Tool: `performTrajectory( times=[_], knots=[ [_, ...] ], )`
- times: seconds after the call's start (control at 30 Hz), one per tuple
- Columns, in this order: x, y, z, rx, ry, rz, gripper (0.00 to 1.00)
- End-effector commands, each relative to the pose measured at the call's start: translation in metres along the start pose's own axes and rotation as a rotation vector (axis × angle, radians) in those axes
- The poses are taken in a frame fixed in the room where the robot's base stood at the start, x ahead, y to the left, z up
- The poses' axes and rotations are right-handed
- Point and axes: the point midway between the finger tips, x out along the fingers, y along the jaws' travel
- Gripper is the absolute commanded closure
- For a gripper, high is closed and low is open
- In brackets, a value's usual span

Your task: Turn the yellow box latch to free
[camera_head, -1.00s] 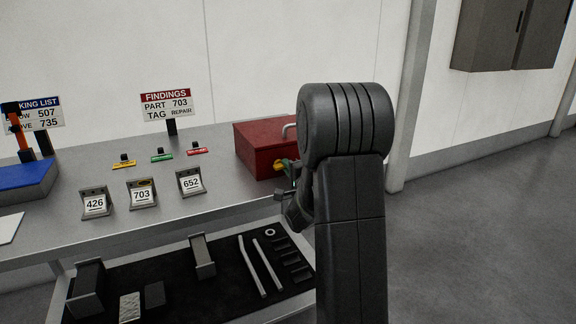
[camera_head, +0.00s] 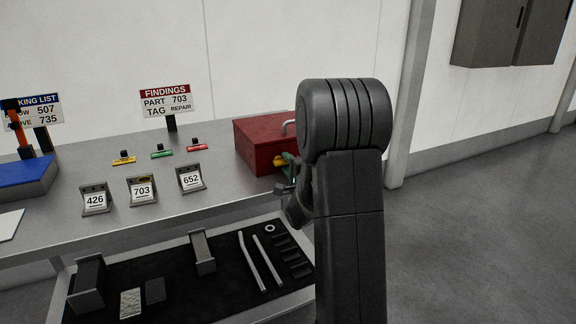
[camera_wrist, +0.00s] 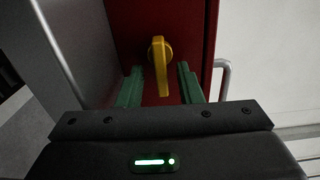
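The yellow latch (camera_wrist: 160,65) is on the front face of the red box (camera_wrist: 125,25). In the wrist view its handle hangs almost straight down, tilted slightly. My gripper (camera_wrist: 158,85) is open, with its green fingers on either side of the latch's lower part. No clear contact between finger and latch shows. In the head view the red box (camera_head: 262,140) stands at the right end of the bench, and the latch (camera_head: 279,162) shows beside my gripper (camera_head: 287,166), partly hidden by my arm.
Numbered stands, among them 703 (camera_head: 142,191), and small coloured tags (camera_head: 161,151) are left of the box on the bench (camera_head: 120,225). A findings sign (camera_head: 167,103) stands behind them. A lower shelf (camera_head: 220,285) holds loose parts. Open floor lies to the right.

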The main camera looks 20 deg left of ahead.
Motion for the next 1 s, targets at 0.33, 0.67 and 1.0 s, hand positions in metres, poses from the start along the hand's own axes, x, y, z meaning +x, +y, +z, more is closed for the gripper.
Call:
performTrajectory(
  times=[0.33, 0.67, 1.0],
  knots=[
    [-0.018, -0.001, -0.001, -0.001, 0.001, -0.001, 0.67],
    [-0.092, -0.001, -0.001, -0.001, 0.003, 0.0, 0.67],
    [-0.136, 0.0, 0.0, 0.0, 0.001, 0.0, 0.67]
  ],
)
